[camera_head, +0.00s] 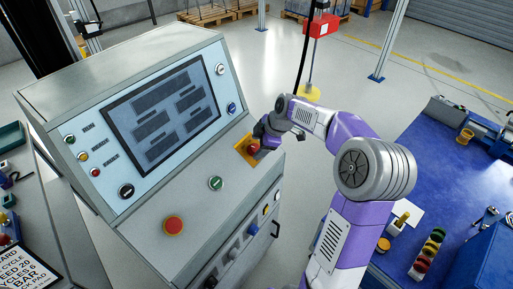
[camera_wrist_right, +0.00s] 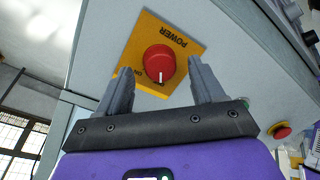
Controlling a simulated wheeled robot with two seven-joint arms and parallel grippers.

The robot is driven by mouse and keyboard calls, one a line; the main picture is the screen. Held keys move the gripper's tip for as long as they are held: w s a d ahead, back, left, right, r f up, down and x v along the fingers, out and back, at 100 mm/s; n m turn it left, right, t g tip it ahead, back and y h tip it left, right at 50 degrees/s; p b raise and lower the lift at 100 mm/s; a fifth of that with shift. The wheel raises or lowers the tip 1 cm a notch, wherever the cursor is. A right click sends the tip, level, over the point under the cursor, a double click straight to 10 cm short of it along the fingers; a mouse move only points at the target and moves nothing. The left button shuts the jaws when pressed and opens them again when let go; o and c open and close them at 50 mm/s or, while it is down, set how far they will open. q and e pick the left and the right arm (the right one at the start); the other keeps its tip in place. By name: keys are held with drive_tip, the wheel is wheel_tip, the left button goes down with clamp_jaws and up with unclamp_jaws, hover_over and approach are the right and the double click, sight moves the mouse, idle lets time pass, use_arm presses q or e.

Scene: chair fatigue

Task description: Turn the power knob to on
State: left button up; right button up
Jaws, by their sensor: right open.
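The red power knob (camera_head: 253,149) sits on a yellow plate (camera_head: 240,147) at the right end of the grey control console. In the right wrist view the knob (camera_wrist_right: 160,62) faces my camera, and the plate (camera_wrist_right: 186,58) shows POWER upside down. The knob's white line points down in that view, toward my palm; the small position letters there are partly unclear. My right gripper (camera_head: 264,134) is at the knob. In the wrist view its open fingers (camera_wrist_right: 161,72) stand on either side of the knob, with visible gaps. My left gripper is out of view.
The console (camera_head: 115,62) carries a dark screen (camera_head: 162,112), a green button (camera_head: 215,183) and a red mushroom button (camera_head: 173,225). A blue workbench (camera_head: 440,170) with tools stands at the right. Grey floor lies between them.

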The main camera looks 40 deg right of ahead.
drive_tip(key=shift+w+a+f, duration=0.15)
drive_tip(key=shift+w+f, duration=0.15)
drive_tip(key=shift+f, duration=0.3)
